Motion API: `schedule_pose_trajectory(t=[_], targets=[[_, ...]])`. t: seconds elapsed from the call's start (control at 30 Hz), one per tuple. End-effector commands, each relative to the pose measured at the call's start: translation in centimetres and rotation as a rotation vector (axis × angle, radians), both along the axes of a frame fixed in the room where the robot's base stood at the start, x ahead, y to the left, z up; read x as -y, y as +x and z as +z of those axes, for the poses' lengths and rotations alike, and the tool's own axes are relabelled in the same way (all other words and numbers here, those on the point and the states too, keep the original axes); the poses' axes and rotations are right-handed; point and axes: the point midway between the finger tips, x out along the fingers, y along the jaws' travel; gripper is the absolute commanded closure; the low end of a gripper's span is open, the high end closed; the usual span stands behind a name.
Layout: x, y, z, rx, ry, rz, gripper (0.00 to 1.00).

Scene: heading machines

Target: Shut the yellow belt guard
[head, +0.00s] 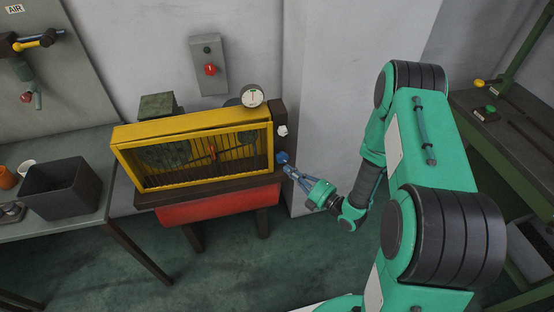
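The yellow belt guard (190,122) is a frame with thin upright bars on the machine left of my arm. Its barred front stands before dark pulleys and a belt, which show through the bars. I cannot tell whether it sits fully flush with the machine. A blue round knob (282,157) is at the machine's right end, below a white knob (283,131). My gripper (288,170) is to the right of the guard, with its fingertips at or very near the blue knob. Whether the fingers are apart or closed on it is too small to tell.
A round gauge (252,96) stands on top of the machine, and a grey switch box with a red knob (210,70) hangs on the wall behind. A dark bin (64,190) is on the left bench. A green-framed bench (510,120) stands at right. The floor in front is clear.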

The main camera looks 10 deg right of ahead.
Motion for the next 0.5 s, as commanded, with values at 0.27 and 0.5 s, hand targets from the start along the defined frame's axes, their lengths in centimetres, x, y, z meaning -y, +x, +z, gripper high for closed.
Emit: schedule_pose_trajectory(t=[0.27, 0.5], targets=[[-3.3, 0.8, -0.4, -0.191, 0.361, -0.175, 1.0], [-4.6, -0.4, -1.0, -0.298, 0.67, -0.325, 1.0]])
